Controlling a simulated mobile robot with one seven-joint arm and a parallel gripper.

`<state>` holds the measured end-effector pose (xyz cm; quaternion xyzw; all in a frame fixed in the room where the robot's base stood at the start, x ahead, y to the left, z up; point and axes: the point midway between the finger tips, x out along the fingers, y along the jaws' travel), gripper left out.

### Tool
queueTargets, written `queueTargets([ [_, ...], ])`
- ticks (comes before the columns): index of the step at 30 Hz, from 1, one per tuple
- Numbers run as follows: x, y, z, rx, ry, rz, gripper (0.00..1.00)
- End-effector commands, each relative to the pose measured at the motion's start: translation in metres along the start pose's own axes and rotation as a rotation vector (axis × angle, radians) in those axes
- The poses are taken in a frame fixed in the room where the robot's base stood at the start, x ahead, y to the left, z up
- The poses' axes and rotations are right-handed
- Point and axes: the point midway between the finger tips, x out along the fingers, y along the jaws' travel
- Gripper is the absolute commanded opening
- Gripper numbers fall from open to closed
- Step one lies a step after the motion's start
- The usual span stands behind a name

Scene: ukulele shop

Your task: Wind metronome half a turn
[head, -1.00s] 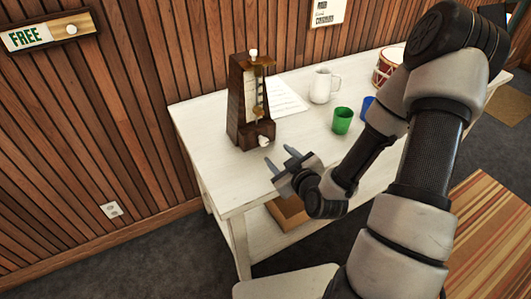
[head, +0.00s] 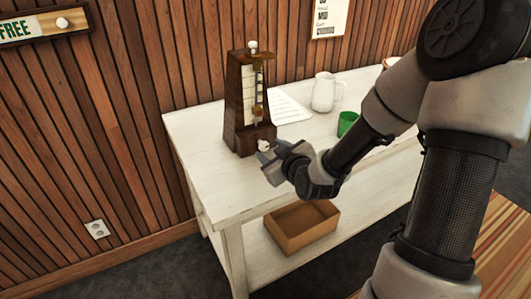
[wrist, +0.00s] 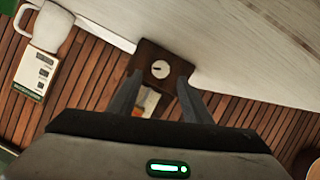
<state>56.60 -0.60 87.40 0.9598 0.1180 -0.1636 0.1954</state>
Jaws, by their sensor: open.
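The metronome (head: 240,110) is a dark brown wooden pyramid with a pale scale on its front. It stands upright near the left end of the white table. A whitish winding knob (head: 264,146) sticks out low on the side facing my arm. My gripper (head: 265,157) is right at the knob, with its fingers pointing at it. In the wrist view the knob (wrist: 160,69) is a pale disc with a dark slot, lying between the two spread fingertips (wrist: 158,78). The fingers are open, and I cannot tell whether either touches the knob.
The white table (head: 215,190) has a bare front left corner. A paper sheet (head: 288,106), a white pitcher (head: 323,92) and a green cup (head: 347,123) stand behind and right of my gripper. An open cardboard box (head: 302,228) sits on the lower shelf.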

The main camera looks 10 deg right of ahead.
Motion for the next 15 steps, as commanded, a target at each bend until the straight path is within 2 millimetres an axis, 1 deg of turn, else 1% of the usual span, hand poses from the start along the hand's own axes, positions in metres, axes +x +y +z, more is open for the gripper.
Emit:
queueTargets([
  [1, 0.010, -0.001, 0.002, 0.003, 0.001, -0.001, 0.45],
  [6, 0.035, -0.001, 0.001, 0.002, 0.001, 0.000, 0.45],
  [10, 0.045, -0.001, 0.000, 0.001, 0.001, -0.001, 0.45],
  [15, 0.049, -0.001, 0.000, 0.000, 0.000, 0.000, 0.45],
])
